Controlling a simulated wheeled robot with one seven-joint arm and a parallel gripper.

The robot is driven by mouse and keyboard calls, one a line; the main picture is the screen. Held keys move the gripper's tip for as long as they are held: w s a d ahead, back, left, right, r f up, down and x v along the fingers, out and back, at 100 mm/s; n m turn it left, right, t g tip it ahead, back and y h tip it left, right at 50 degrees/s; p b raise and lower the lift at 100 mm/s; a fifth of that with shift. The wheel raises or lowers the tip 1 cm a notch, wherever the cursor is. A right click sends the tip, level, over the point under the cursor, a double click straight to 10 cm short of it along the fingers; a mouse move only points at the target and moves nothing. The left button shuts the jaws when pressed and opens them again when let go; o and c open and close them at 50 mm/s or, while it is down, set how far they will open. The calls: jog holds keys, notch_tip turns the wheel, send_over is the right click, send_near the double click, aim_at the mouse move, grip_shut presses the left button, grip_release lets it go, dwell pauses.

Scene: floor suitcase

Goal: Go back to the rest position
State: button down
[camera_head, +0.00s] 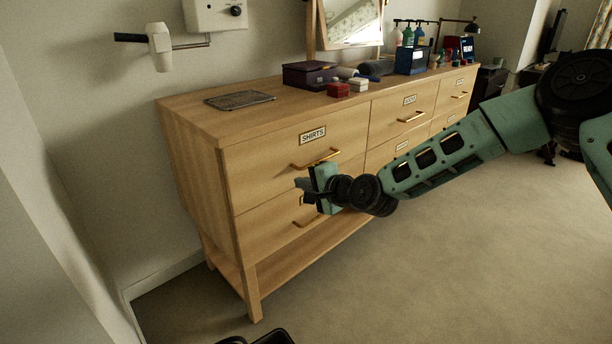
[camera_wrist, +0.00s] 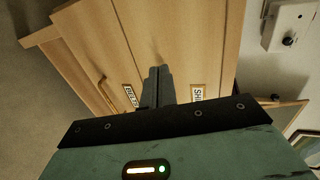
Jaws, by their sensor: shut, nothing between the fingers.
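My gripper (camera_head: 303,190) is held in front of the wooden dresser (camera_head: 190,155), by the drawer labelled SHIRTS. In the wrist view its fingers (camera_wrist: 158,75) are together, with nothing between them, pointing along the dresser front. The SHIRTS drawer (camera_head: 265,165) looks closed. Its gold handle (camera_head: 325,158) is just above and behind the gripper. My arm stretches in from the right and hides part of the lower drawers. Whether the gripper touches the dresser is not clear.
On the dresser top are a flat grey mat (camera_head: 240,99), a dark purple box (camera_head: 309,74), small red blocks and a mirror (camera_head: 350,22). A white wall unit (camera_head: 215,14) hangs at the back. The carpet (camera_head: 430,260) on the right is clear. A black object (camera_head: 272,337) shows at the bottom edge.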

jog(key=s+r+n+g+h, duration=0.15)
jog(key=s+n+g, duration=0.55)
jog(key=s, duration=0.9)
jog(key=s+d+r+n+g+h, duration=0.1)
jog(key=s+d+r+n+h, duration=0.15)
jog(key=s+d, duration=0.5)
jog(key=s+d+r+n+g+h, duration=0.1)
jog(key=s+d+n+h, duration=0.25)
jog(key=s, duration=0.65)
jog(key=s+d+r+n+g+h, duration=0.1)
jog(key=s+d+r+n+h, duration=0.15)
jog(key=s+d, duration=0.45)
notch_tip(320, 180, up, 20)
jog(key=s+p, duration=0.1)
jog(key=p, duration=1.9)
jog(key=shift+s+a+f+n, duration=0.2)
jog(key=shift+a+f+n, duration=0.1)
jog(key=shift+n, duration=0.15)
jog(key=shift+d, duration=0.1)
